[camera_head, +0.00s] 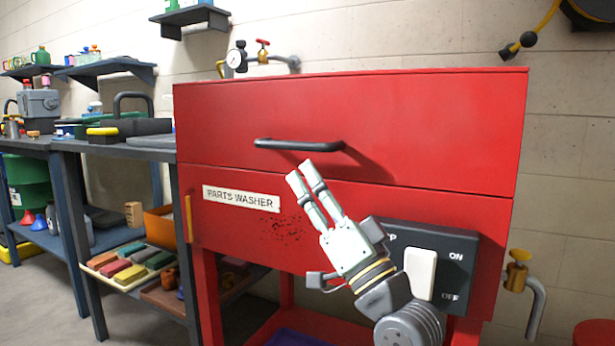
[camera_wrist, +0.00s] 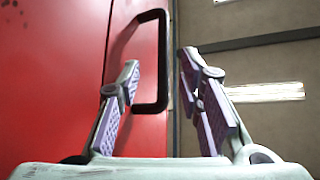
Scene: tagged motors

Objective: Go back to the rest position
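My gripper (camera_head: 300,172) is in front of the red parts washer (camera_head: 420,130), with its fingertips pointing up and left, just below the black handle (camera_head: 300,145) in the picture. The fingers stand apart with nothing between them. In the wrist view my gripper (camera_wrist: 159,64) also shows open, and the black handle (camera_wrist: 163,60) appears beyond the gap between the fingers. I cannot tell how far the fingertips are from the handle. The washer's upper part sits flush on its lower part. My wrist covers part of the grey switch panel (camera_head: 455,246) with its white rocker.
A dark workbench (camera_head: 70,146) with tools stands to the left, and a tray of coloured blocks (camera_head: 92,264) lies on its lower shelf. A brass valve and pipe (camera_head: 517,272) are at the right. A gauge (camera_head: 236,58) stands behind the washer.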

